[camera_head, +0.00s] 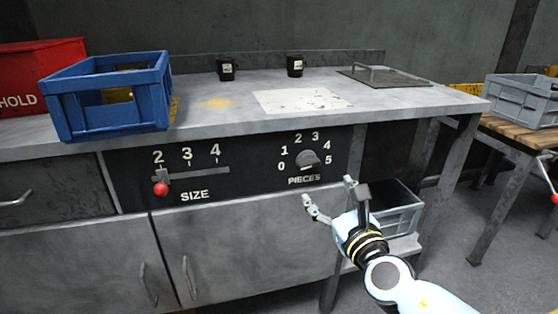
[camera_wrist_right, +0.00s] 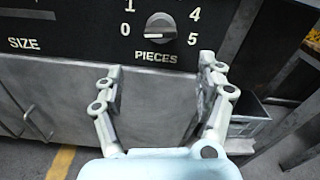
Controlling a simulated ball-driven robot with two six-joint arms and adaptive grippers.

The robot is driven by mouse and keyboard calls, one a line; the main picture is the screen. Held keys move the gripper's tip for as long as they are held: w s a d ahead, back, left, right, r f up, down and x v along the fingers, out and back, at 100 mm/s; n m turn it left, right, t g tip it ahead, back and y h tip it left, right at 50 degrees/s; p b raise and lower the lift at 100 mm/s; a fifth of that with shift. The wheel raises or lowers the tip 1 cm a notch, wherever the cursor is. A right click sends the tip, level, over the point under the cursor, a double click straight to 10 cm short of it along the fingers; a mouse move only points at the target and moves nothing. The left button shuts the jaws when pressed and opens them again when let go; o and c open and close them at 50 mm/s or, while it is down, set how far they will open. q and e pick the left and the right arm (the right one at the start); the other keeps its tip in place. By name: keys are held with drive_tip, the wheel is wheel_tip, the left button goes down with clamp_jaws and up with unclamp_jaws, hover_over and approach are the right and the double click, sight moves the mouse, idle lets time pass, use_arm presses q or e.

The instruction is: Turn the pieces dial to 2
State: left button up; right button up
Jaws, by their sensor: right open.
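The pieces dial is a grey round knob (camera_head: 307,159) on the black front panel, with the numbers 0 to 5 around it and the word PIECES below. It also shows at the top of the right wrist view (camera_wrist_right: 160,28). A pale bar crosses the knob roughly level, between the 0 and 5 sides; I cannot tell which number it marks. My right gripper (camera_head: 328,191) is open and empty, below the dial and apart from it. In the right wrist view its spread fingers (camera_wrist_right: 160,65) stand either side below the dial. My left gripper is not in view.
A SIZE slider with a red ball handle (camera_head: 160,189) is left of the dial, near 2. A blue crate (camera_head: 105,118) and two black cups (camera_head: 226,70) stand on the counter. A grey bin (camera_head: 398,222) sits on a low shelf behind my right gripper.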

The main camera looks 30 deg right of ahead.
sight(311, 167)
drive_tip(key=x, duration=0.5)
drive_tip(key=shift+w+r, duration=0.1)
drive_tip(key=shift+r, duration=0.3)
drive_tip(key=x, duration=0.5)
drive_tip(key=shift+w+f, duration=0.1)
drive_tip(key=shift+w, duration=0.4)
drive_tip(key=shift+c, duration=1.5)
drive_tip(key=c, duration=0.9)
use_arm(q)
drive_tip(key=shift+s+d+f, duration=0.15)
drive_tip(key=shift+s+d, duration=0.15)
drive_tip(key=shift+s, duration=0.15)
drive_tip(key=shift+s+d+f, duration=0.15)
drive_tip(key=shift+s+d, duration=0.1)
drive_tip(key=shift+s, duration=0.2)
